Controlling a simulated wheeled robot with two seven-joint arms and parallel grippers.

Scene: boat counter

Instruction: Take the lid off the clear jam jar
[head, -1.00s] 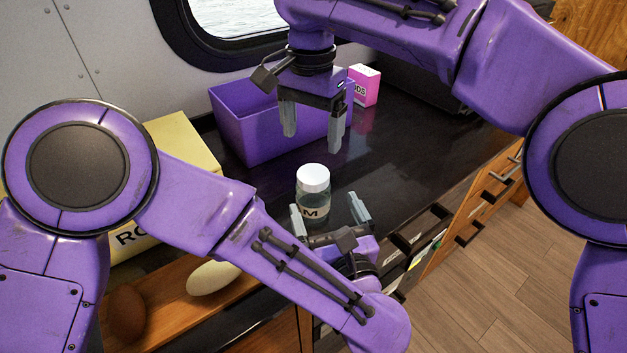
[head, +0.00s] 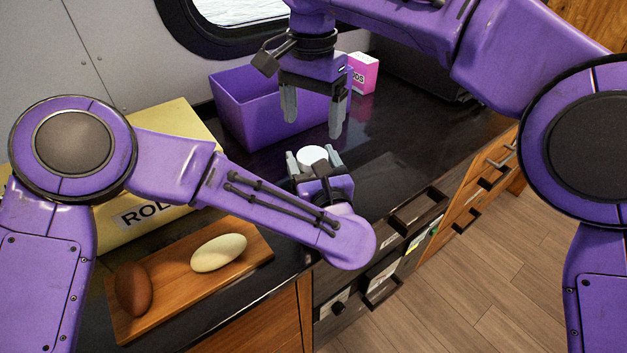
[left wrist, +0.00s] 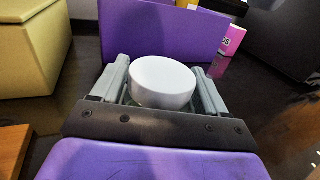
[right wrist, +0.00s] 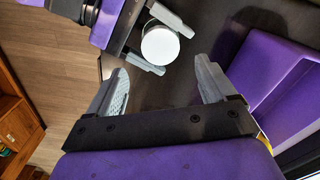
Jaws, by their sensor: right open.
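The clear jam jar's white lid (head: 311,155) shows between the fingers of my left gripper (head: 313,160); the glass body is mostly hidden in the head view. In the left wrist view the lid (left wrist: 162,82) is on top of the jar, with one finger on each side. I cannot tell whether the fingers press on the glass. My right gripper (head: 313,126) is open and empty, above and behind the jar. In the right wrist view its fingers are apart, and the lid (right wrist: 160,46) lies beyond them.
A purple bin (head: 240,115) stands behind the jar, with a pink box (head: 362,73) beside it. A yellow box (head: 180,130) is at left. A wooden board (head: 190,282) holds a pale and a brown oval item. The dark counter right of the jar is clear.

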